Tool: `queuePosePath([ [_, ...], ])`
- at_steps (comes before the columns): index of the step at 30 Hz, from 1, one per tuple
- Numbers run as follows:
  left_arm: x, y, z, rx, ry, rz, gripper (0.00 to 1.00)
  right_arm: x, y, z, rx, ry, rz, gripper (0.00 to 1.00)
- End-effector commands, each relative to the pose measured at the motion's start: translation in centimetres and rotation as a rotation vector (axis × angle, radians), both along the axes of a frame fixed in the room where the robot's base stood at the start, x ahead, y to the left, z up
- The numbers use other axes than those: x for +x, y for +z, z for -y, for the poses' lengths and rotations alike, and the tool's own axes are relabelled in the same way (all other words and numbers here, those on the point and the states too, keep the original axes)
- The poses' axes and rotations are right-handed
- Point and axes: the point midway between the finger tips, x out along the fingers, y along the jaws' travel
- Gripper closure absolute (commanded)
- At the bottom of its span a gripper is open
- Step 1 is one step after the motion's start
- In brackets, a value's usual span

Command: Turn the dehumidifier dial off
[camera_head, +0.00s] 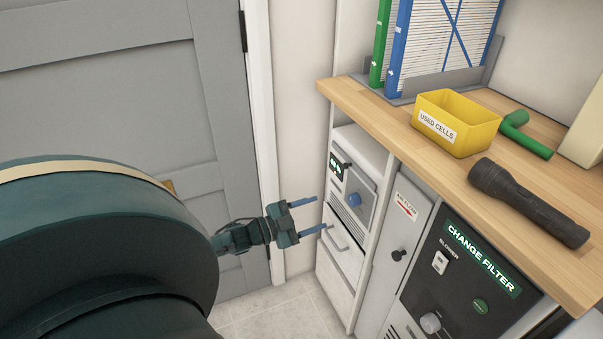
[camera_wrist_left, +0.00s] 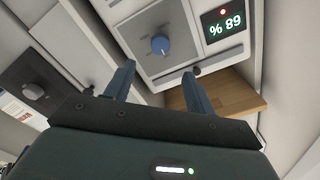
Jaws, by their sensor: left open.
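The dehumidifier (camera_head: 366,181) is a pale grey unit in the white cabinet under the wooden counter. Its blue round dial (camera_head: 353,199) is on the front panel. The dial (camera_wrist_left: 160,44) also shows in the left wrist view, with a light pointer line. A lit display (camera_wrist_left: 223,23) with green digits and a red light sits beside it. My left gripper (camera_head: 322,214) is open and empty, its two blue fingers pointing toward the panel. In the wrist view the fingertips (camera_wrist_left: 159,69) lie apart, short of the dial in the picture; I see no contact. My right gripper is out of view.
A drawer with a handle (camera_head: 336,240) is below the dehumidifier. A black "CHANGE FILTER" panel (camera_head: 452,290) with a knob stands to the right. The counter (camera_head: 400,125) overhangs and holds a yellow bin (camera_head: 475,120) and a flashlight (camera_head: 527,202). A grey door (camera_head: 130,100) is at left.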

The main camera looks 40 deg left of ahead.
Motion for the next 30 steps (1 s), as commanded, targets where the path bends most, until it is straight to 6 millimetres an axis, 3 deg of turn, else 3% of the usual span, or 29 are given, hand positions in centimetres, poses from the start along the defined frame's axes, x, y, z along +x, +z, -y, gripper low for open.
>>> queuePosePath([
  [3,-1.7,0.0,-0.7,0.001,-0.001,-0.002,0.45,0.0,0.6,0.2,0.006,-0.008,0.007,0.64],
  [8,-2.7,0.0,-1.1,0.001,0.000,-0.001,0.45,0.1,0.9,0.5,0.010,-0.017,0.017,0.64],
  [25,-2.8,0.0,-1.2,0.001,0.000,0.000,0.45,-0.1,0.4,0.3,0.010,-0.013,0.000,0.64],
  [28,-3.0,-0.2,-0.3,-0.013,-0.002,-0.008,0.45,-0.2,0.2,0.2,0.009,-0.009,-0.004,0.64],
  [30,-3.7,-0.8,1.6,-0.044,-0.002,-0.030,0.45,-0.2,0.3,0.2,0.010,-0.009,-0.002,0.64],
])
